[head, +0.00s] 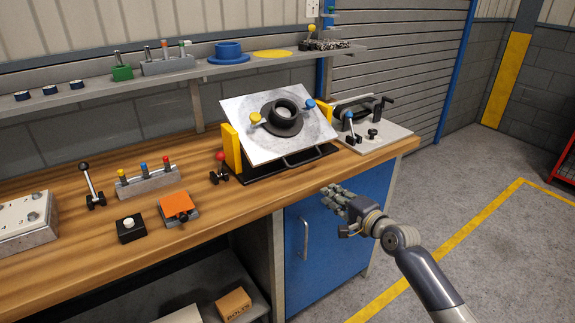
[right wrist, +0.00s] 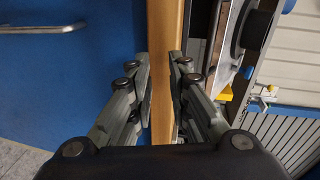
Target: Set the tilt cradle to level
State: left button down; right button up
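The tilt cradle stands on the bench near its right end. Its grey plate (head: 262,149) slopes down toward the front between yellow side supports (head: 231,148). A black ring part (head: 284,122) sits on the plate, beside a yellow knob (head: 255,117) and a blue knob (head: 310,103). A black handle bar (head: 308,159) is at the cradle's front. My right gripper (head: 332,194) is empty in front of the bench edge, below and right of the handle, touching nothing visible. In the right wrist view its fingers (right wrist: 160,65) are parted, with the wooden edge behind the gap. My left gripper is out of view.
A red-knobbed lever (head: 220,160) stands just left of the cradle; a blue-knobbed lever (head: 350,126) is on a fixture at right. An orange-topped block (head: 177,205) and a black box (head: 130,228) lie further left. A blue cabinet (head: 330,240) is under the bench.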

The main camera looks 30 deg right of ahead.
jog(key=t, duration=0.1)
send_near(304, 163)
jog(key=d, duration=0.1)
jog(key=y, duration=0.1)
jog(key=w, duration=0.7)
jog(key=w+a+f, duration=0.1)
jog(key=w, duration=0.2)
jog(key=shift+w+f, duration=0.15)
jog(key=shift+w, duration=0.2)
grip_shut()
